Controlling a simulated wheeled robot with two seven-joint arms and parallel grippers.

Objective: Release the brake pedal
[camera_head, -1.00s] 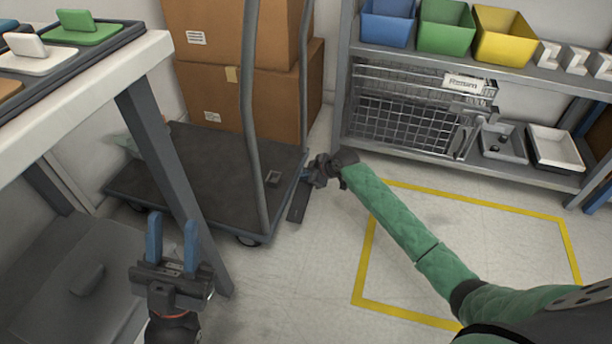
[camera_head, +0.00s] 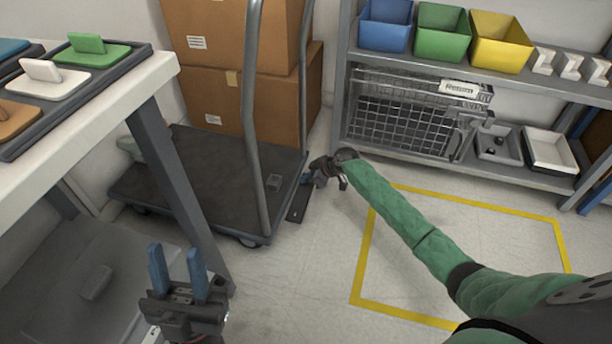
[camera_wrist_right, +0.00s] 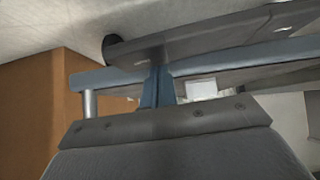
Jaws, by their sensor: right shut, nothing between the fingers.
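The platform cart (camera_head: 210,180) has a dark deck and a grey tube handle. A dark flat plate (camera_head: 298,206), which looks like the brake pedal, sticks out low at the cart's right end. My right gripper (camera_head: 309,180) is beside that end, just above the plate; I cannot tell whether it touches it. In the right wrist view its blue fingers (camera_wrist_right: 158,86) are together and empty, close to a blue-grey bar (camera_wrist_right: 230,58) and a dark flat part. My left gripper (camera_head: 178,265) is open and empty, away from the cart, near the table leg.
Cardboard boxes (camera_head: 240,100) stand on the cart's far side. A white-topped table (camera_head: 120,105) is at the left. A metal shelf (camera_head: 425,62) with coloured bins and a wire basket (camera_head: 405,115) stands behind. The yellow-outlined floor area (camera_head: 460,250) is clear beneath my right arm.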

